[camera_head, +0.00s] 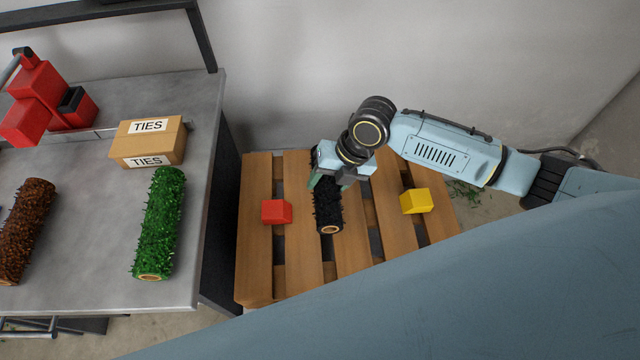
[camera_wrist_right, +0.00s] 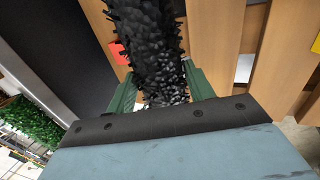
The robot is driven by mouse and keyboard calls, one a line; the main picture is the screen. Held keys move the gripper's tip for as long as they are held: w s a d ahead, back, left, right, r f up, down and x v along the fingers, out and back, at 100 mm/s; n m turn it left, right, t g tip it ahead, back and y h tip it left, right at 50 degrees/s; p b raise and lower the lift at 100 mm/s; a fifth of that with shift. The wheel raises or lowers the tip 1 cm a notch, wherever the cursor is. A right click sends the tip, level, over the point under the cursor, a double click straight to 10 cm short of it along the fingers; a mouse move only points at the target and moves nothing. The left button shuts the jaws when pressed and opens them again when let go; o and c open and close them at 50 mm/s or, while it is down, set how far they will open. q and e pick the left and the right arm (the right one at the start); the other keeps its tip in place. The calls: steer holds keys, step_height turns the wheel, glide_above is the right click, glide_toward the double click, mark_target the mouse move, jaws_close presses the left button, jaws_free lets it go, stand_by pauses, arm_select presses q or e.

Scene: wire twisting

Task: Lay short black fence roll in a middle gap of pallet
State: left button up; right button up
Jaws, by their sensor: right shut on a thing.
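The short black fence roll (camera_head: 328,210) lies lengthwise at the middle of the wooden pallet (camera_head: 258,215), over or in a gap between slats; how deep it sits I cannot tell. My right gripper (camera_head: 328,182) is over the roll's far part, its green fingers on either side. In the right wrist view the black roll (camera_wrist_right: 150,50) runs between the two green fingers (camera_wrist_right: 162,92), which are shut on it. My left gripper is not in view.
A red block (camera_head: 276,211) sits on the pallet left of the roll, a yellow block (camera_head: 416,201) to the right. The grey table (camera_head: 100,288) at left holds a green roll (camera_head: 159,225), a brown roll (camera_head: 24,230) and a TIES box (camera_head: 148,140).

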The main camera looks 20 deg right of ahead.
steer(key=shift+d+f, duration=0.1)
steer(key=shift+f, duration=0.5)
